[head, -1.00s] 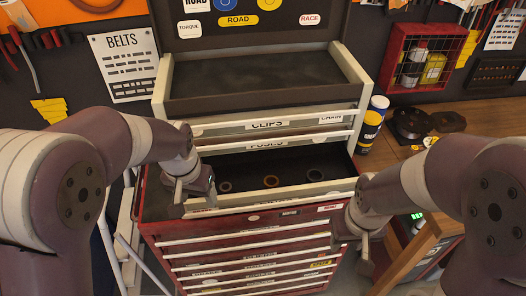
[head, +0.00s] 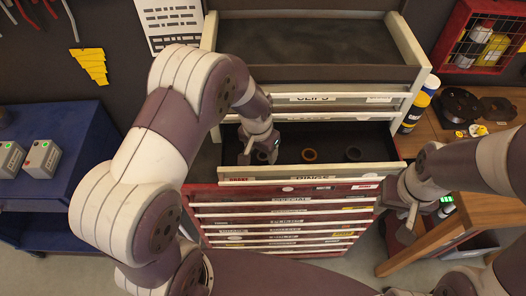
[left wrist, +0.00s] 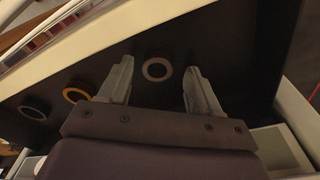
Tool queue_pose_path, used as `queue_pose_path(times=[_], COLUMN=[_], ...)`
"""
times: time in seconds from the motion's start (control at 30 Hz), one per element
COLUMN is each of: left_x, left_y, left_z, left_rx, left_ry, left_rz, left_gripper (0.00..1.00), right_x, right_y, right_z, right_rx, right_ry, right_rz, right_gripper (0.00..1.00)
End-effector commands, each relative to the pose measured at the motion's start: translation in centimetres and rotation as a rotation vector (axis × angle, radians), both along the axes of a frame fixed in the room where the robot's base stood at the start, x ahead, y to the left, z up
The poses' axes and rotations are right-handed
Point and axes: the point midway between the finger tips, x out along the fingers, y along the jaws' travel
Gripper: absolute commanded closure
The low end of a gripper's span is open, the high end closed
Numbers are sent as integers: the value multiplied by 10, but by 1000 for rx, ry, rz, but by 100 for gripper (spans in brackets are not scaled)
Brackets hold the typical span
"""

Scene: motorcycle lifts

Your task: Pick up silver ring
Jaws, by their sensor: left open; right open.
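The silver ring (left wrist: 157,69) lies flat on the dark floor of an open drawer (head: 333,139). In the left wrist view it shows between my left gripper's two spread fingertips (left wrist: 158,80), with no finger seen touching it. In the head view my left gripper (head: 259,151) is down in the left part of the drawer and partly hides the ring. An orange ring (left wrist: 76,95) and a dark ring (left wrist: 34,112) lie in a row beside it. My right gripper (head: 409,214) is open and empty, outside the drawer at the chest's right side.
The red tool chest (head: 285,222) has closed drawers below the open one and an open tray (head: 320,40) above. A wooden bench (head: 462,125) with dark discs is at right. A blue cart (head: 50,165) stands at left.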

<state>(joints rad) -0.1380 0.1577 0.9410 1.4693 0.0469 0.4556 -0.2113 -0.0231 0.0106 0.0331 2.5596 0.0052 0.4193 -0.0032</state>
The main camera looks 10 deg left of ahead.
Motion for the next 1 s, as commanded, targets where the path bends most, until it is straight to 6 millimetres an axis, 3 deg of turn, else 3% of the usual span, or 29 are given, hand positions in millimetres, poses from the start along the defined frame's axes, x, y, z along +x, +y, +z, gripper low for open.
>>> queue_pose_path(times=[0.27,0.43,0.77,1.0], left_x=[1,1,1,2], left_y=[0,0,0,0], left_z=[-6,-6,-3,29], left_rx=[-1,0,0,-1], left_ry=[-2,-1,-1,-6], left_rz=[0,-1,-1,-2], left_gripper=[40,94,94,94], right_x=[0,0,0,0], right_y=[0,0,0,0], right_z=[0,0,-1,-17], right_rx=[0,0,0,0], right_ry=[1,1,1,1], right_rz=[0,0,0,0], right_gripper=[57,57,57,57])
